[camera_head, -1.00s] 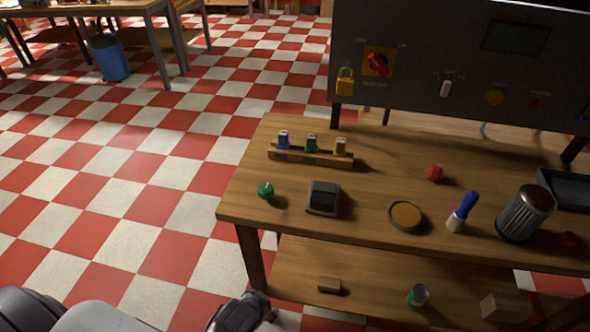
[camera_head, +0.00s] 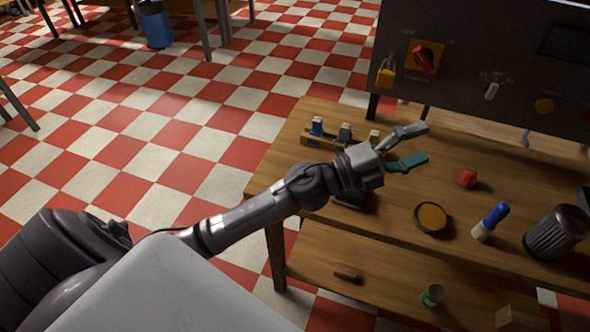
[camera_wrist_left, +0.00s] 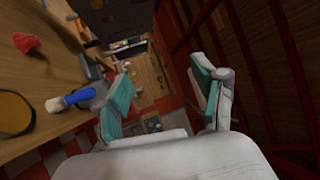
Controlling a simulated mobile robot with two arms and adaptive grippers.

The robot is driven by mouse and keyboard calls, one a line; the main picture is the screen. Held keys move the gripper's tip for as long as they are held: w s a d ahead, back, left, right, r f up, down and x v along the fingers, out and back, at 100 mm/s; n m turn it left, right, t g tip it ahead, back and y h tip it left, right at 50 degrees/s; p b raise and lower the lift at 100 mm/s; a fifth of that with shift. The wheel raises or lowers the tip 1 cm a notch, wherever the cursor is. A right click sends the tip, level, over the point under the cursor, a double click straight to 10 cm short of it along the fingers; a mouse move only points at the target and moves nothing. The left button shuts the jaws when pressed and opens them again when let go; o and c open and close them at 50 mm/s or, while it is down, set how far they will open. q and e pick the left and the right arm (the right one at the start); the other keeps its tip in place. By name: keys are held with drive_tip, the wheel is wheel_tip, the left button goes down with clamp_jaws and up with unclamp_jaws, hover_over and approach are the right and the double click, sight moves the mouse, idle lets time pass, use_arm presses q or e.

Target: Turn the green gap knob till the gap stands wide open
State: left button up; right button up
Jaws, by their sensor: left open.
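The green knob that shows on the table's left front part in the earlier head view is not visible now; my left arm covers that area. I cannot tell whether it is the gap knob. My left gripper (camera_head: 416,146) is open and empty above the table, its two fingers spread and pointing right, left of the red knob-like piece (camera_head: 467,179). In the left wrist view the open fingers (camera_wrist_left: 166,98) have nothing between them. My right gripper is not in view.
A wooden rack (camera_head: 318,140) with small coloured pieces lies behind my arm. A dark panel (camera_head: 470,85) with a red switch (camera_head: 424,58) rises behind.

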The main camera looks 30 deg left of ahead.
use_arm(q)
drive_tip(key=s+d+m+g+h, duration=0.1)
drive_tip(key=d+m+g+h, duration=0.2)
drive_tip(key=m+g, duration=0.4)
drive_tip(key=m+g+y, duration=0.9)
drive_tip(key=y, duration=0.9)
hover_over(294, 171)
wheel_tip(294, 171, down, 9)
drive_tip(key=f+p, duration=0.1)
drive_tip(key=f, duration=0.3)
drive_tip(key=f+p, duration=0.1)
drive_tip(key=f, duration=0.3)
drive_tip(key=f+p, duration=0.1)
drive_tip(key=f, duration=0.4)
drive_tip(key=shift+s+d, duration=0.3)
drive_tip(key=shift+c, duration=0.4)
drive_tip(key=c, duration=1.1)
